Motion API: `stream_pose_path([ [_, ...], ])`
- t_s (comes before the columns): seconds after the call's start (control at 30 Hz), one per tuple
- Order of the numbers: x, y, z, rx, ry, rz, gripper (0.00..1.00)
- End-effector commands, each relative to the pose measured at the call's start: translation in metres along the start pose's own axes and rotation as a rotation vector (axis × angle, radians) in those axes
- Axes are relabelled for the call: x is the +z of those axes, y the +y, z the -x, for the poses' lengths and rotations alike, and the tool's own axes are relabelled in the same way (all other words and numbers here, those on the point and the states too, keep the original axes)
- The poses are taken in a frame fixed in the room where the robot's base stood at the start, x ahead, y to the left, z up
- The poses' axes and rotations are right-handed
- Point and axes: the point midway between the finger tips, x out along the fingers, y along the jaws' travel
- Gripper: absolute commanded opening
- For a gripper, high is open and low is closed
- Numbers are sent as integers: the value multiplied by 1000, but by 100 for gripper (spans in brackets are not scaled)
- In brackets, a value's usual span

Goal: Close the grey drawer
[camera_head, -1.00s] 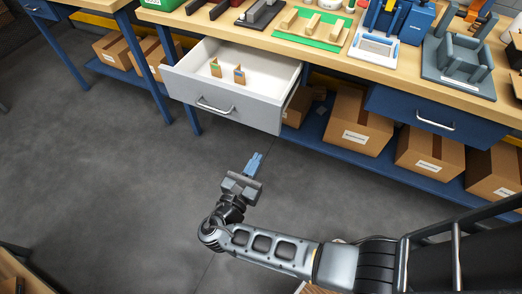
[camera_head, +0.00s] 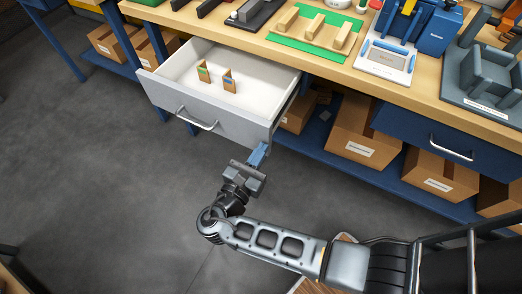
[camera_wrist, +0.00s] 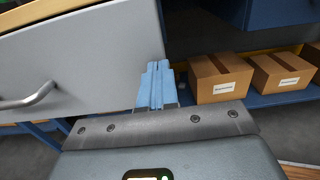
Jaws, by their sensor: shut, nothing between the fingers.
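The grey drawer (camera_head: 243,131) stands pulled out from under the workbench, with its white inside showing and two small brown pieces in it. Its metal handle (camera_head: 198,119) is on the front face, left of my gripper. My gripper (camera_head: 260,152) has its blue fingers shut and empty, near the lower right corner of the drawer front. In the wrist view the gripper's fingertips (camera_wrist: 158,66) overlap the right edge of the drawer front (camera_wrist: 100,60), and the handle (camera_wrist: 28,97) shows at the left. I cannot tell whether the fingers touch the drawer.
A closed blue drawer (camera_head: 425,133) is further right under the workbench top (camera_head: 420,93). Cardboard boxes (camera_head: 362,130) stand on the blue lower shelf. Assembly parts and a green board (camera_head: 313,36) lie on the bench. The grey floor in front is clear.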

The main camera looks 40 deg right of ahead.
Motion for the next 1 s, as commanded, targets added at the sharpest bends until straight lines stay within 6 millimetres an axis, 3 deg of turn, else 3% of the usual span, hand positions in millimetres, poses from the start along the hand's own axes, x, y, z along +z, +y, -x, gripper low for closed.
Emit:
stream_pose_path([
  [0.37, 0, 0, -2, -1, 0, 0, 0],
  [0.53, 2, -1, -16, -3, 0, 1, 0],
  [0.77, 2, -1, -63, -6, 0, 2, 0],
  [1.0, 0, -1, -130, -7, 0, -1, 0],
])
